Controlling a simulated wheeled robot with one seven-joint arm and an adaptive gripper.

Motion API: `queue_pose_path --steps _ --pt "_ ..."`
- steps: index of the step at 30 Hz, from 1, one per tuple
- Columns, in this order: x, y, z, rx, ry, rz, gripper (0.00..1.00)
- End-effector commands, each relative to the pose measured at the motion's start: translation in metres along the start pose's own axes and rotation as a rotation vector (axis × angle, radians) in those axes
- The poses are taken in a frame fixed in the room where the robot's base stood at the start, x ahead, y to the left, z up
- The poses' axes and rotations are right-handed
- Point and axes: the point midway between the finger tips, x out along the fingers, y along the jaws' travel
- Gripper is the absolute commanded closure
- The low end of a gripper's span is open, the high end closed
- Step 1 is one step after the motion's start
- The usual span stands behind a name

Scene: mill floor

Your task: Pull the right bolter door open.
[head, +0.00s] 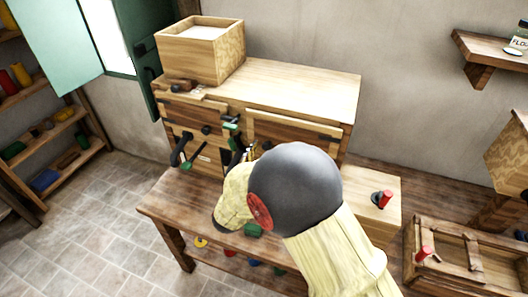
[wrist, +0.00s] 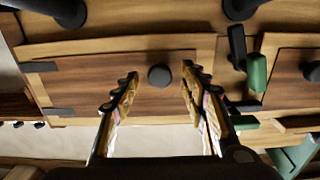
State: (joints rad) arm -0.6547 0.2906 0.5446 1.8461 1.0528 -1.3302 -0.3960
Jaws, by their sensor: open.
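The wooden bolter (head: 305,85) stands against the wall. Its right door (head: 290,125) shows in the head view, partly hidden behind my arm, and looks shut. My gripper (wrist: 160,86) is open and empty. In the head view my arm hides most of it. The left door (wrist: 290,82) is at the right of the wrist view.
A green-handled lever (wrist: 257,72) sits between the doors, close beside my finger. A wooden box (head: 200,55) stands on the bolter. A bench (head: 165,203) is below my arm. A crate with a red-handled part (head: 385,198) is at right. Tiled floor is clear at left.

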Motion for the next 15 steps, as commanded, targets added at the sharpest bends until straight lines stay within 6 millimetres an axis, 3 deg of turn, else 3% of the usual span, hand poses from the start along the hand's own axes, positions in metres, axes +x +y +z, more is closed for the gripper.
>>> queue_pose_path --steps 11,15 --pt "0.0076 -0.0003 -0.0004 0.000 0.000 -0.002 0.56" --pt "0.0076 -0.0003 -0.0003 0.000 0.000 -0.001 0.64"
